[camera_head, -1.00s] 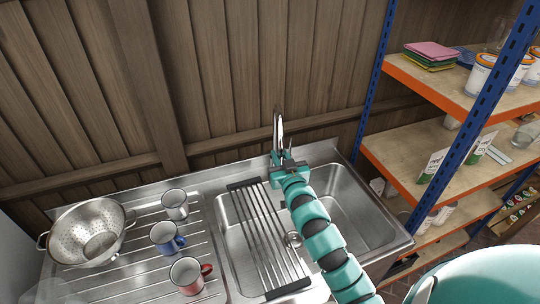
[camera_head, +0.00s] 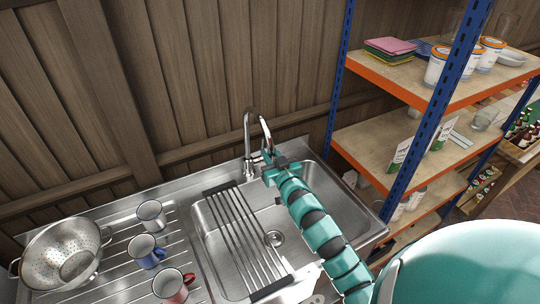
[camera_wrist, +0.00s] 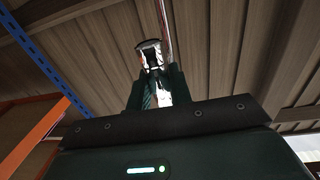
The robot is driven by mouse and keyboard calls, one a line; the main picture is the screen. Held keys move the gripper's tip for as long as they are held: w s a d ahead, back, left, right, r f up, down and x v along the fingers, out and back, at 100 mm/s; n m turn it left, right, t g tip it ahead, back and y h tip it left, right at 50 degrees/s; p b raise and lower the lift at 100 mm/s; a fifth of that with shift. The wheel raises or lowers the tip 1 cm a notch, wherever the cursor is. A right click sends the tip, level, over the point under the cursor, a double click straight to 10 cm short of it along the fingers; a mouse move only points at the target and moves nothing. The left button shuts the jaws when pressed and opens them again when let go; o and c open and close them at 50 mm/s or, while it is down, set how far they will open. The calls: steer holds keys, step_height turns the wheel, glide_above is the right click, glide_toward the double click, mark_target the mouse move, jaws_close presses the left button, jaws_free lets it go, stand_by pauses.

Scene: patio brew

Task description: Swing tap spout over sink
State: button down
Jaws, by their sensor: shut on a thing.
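The chrome tap (camera_head: 249,140) stands at the back rim of the steel sink (camera_head: 322,192). Its curved spout arches up and comes down on the right, toward my gripper (camera_head: 268,160). My gripper is shut on the spout near its lower end, over the back part of the basin. In the wrist view the shiny spout end (camera_wrist: 151,52) shows between the fingers of my gripper (camera_wrist: 155,80). My arm hides part of the basin. The tap's base is left of my gripper.
A black-ended drying rack (camera_head: 245,240) lies across the basin. Several mugs, including a blue mug (camera_head: 146,252), and a colander (camera_head: 62,254) stand on the drainboard at left. A blue and orange shelf unit (camera_head: 400,75) stands close at right. The wooden fence is behind.

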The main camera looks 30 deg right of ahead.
steer(key=c, duration=1.3)
jaws_free()
steer(key=shift+s, duration=0.1)
steer(key=shift+s+f+b, duration=0.15)
steer(key=shift+s+b, duration=0.15)
steer(key=shift+s, duration=0.2)
steer(key=s+p, duration=0.1)
steer(key=s, duration=0.4)
steer(key=s+p, duration=0.2)
steer(key=s, duration=0.4)
steer(key=s+p, duration=0.1)
steer(key=s, duration=0.4)
steer(key=shift+s+a, duration=0.15)
steer(key=shift+a, duration=0.2)
